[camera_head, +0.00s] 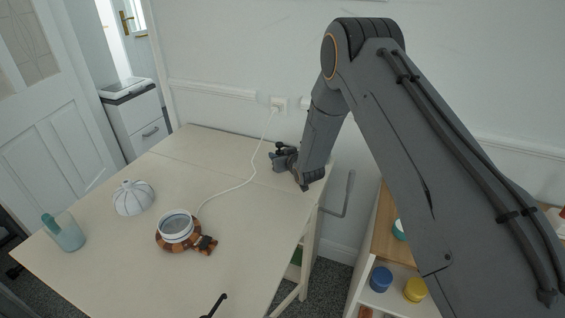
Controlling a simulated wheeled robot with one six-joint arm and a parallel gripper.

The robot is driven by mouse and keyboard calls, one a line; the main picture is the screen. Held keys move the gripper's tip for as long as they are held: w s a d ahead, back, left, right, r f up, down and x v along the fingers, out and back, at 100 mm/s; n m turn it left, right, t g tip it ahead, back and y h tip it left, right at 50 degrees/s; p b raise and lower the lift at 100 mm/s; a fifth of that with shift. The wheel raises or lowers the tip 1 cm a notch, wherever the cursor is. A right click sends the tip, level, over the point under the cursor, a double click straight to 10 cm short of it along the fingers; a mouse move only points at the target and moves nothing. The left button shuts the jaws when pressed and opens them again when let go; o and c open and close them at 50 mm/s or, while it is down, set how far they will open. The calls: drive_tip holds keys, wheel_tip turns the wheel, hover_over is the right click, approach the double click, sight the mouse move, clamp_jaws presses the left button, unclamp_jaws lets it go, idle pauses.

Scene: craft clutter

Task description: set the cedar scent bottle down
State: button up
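My gripper (284,161) is at the back right of the table (250,225), close to the table's right edge. It is small and dark in this view, and whether its fingers are open or shut does not show. A small black shape shows at its upper tip; I cannot tell if it is a bottle or part of the gripper. No cedar scent bottle can be made out for sure. A round brown-patterned base with a white-rimmed cup (177,228) stands at the front middle, with a small dark brown piece (207,244) against its right side.
A white ribbed dome (133,198) and a teal cup-like container (66,233) stand at the left. A white cable (249,178) runs from the base to the wall socket (279,104). Shelves at the right hold blue (381,278) and yellow (415,290) jars. The table's back left is clear.

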drive_tip(key=shift+c, duration=0.4)
drive_tip(key=c, duration=0.7)
clamp_jaws()
drive_tip(key=shift+r, duration=0.15)
